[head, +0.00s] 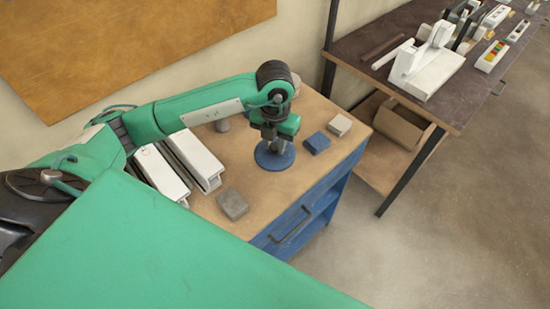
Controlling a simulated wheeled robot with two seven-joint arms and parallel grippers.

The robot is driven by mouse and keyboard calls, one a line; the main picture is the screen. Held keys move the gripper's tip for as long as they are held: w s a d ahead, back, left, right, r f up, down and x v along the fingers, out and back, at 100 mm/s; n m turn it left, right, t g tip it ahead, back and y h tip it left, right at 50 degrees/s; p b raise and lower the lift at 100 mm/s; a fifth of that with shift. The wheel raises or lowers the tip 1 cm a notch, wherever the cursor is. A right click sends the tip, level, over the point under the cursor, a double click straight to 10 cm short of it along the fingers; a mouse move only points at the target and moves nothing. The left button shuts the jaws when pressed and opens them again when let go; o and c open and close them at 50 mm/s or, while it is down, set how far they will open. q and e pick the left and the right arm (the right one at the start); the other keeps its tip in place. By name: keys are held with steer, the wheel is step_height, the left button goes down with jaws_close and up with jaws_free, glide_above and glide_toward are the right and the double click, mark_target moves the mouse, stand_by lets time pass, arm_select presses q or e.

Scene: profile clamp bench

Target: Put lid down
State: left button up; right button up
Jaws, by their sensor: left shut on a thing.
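The lid is a round blue disc (264,163) at the middle of the wooden bench top. My left gripper (276,147) points down over it and is shut on its middle part. The jaws and wrist hide the lid's centre. The lid is flat and very close to the bench top; I cannot tell whether it touches. My right gripper is not in view.
On the bench (262,209) are two white profiles (188,160), a grey block (232,204), a blue block (316,143) and a pale block (340,125). A dark table (395,77) with white equipment stands at the right. Bare wood lies right of the grey block.

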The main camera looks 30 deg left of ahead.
mark_target(275, 146)
arm_select(q)
step_height(275, 146, down, 4)
steer(key=shift+f+p, duration=0.2)
steer(key=shift+p, duration=0.1)
step_height(275, 146, down, 3)
steer(key=shift+f+p, duration=0.1)
steer(key=shift+p, duration=0.35)
steer(key=shift+f, duration=0.4)
steer(key=shift+f, duration=0.1)
steer(key=shift+f, duration=0.15)
steer(key=o, duration=1)
